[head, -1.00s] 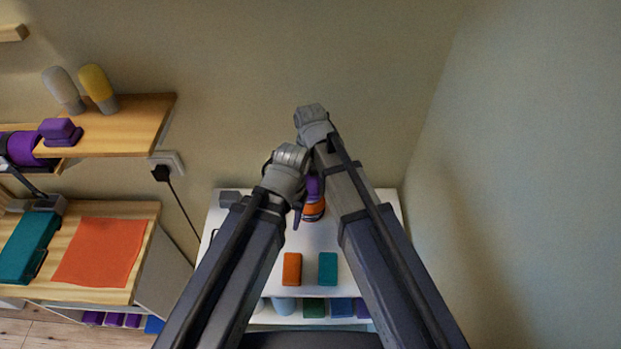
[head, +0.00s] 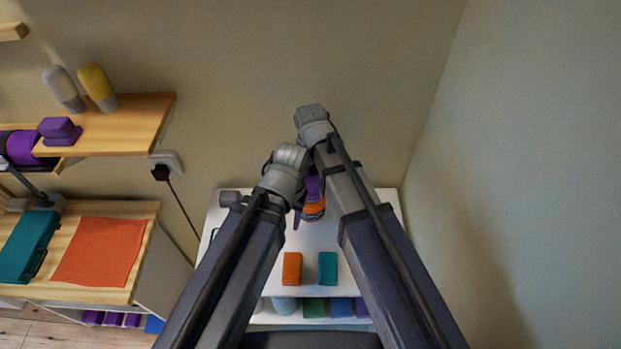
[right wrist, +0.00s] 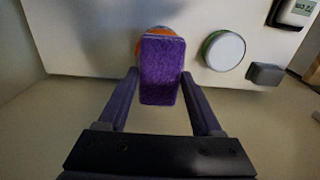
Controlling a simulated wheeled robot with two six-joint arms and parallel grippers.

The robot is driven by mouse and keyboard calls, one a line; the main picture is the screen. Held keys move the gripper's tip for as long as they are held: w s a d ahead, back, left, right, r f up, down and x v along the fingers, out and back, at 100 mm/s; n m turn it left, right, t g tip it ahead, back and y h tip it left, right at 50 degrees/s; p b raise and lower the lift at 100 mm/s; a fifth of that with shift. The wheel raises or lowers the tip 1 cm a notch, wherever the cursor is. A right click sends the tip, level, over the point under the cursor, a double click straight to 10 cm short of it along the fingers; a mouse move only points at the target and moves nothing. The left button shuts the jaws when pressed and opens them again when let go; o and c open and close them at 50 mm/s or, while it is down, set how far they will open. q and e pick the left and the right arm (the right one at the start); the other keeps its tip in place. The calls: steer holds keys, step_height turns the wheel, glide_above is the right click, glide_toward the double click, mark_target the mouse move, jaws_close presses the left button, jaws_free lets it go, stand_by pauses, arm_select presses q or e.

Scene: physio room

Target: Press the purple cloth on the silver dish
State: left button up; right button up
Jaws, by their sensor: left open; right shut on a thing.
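The purple cloth (right wrist: 162,72) hangs as a thick fuzzy strip between the fingers of my right gripper (right wrist: 160,75), which is shut on it. In the head view a bit of purple cloth (head: 313,187) shows between my arms, and my right fingers are hidden. An orange round thing (head: 314,211) is by its lower end; it also shows behind the cloth in the right wrist view (right wrist: 155,32). I cannot tell whether they touch. My left gripper (head: 297,218) is open beside it, mostly hidden. No dish is clearly silver; a pale round disc (right wrist: 225,50) has a green rim.
The white table (head: 345,245) holds an orange block (head: 292,268) and a teal block (head: 328,268) in front. A grey block (right wrist: 265,74) lies near the disc. A wooden bench with an orange cloth (head: 100,251) stands left. Walls are close behind and right.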

mark_target(311, 183)
steer(key=shift+f+b, duration=0.9)
steer(key=shift+f, duration=0.05)
stand_by(1.5)
steer(key=shift+r, duration=0.15)
step_height(311, 183, up, 7)
steer(key=p, duration=0.7)
stand_by(0.4)
steer(key=shift+s, duration=0.1)
